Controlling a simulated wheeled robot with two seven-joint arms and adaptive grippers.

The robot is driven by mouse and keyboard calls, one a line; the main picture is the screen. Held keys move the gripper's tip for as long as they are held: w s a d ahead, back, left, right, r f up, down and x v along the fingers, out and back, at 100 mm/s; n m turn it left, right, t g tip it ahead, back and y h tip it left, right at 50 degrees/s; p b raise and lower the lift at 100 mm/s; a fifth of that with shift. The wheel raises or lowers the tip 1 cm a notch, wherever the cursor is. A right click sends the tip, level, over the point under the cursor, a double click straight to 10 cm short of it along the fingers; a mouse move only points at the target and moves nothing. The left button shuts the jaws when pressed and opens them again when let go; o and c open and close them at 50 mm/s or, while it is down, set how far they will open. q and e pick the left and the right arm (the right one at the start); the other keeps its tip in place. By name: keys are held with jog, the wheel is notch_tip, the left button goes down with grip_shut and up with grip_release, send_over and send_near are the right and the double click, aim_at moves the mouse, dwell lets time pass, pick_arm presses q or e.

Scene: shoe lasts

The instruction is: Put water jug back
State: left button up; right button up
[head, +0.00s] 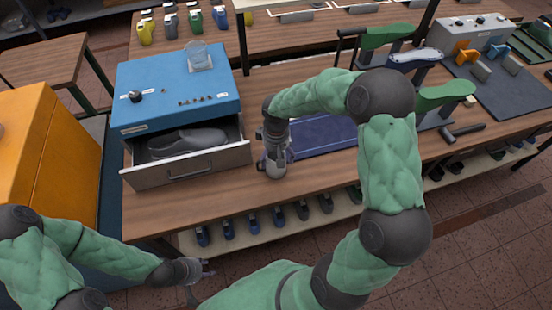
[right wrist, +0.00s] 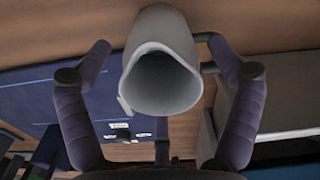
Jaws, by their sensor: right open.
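The water jug (right wrist: 162,65) is a plain grey-white vessel with a wide open mouth, which faces my right wrist camera. In the head view the jug (head: 276,168) is on the wooden bench, just right of the open drawer, partly hidden by my right gripper. My right gripper (head: 276,156) is open, coming down over the jug. In the right wrist view its two purple fingers stand on either side of the jug, with gaps visible. My left gripper (head: 208,268) is open and empty, low in front of the bench.
A blue cabinet (head: 165,85) has its drawer (head: 190,172) pulled out, with a dark shoe-shaped thing (head: 187,142) inside. A clear glass (head: 198,57) stands on top. A dark blue mat (head: 325,138) lies behind my right gripper. Green-topped stands (head: 445,94) and a hammer (head: 463,131) are further right.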

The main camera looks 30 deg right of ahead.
notch_tip(320, 180, up, 10)
jog(key=p, duration=0.1)
jog(key=shift+f, duration=0.25)
dwell(1.2)
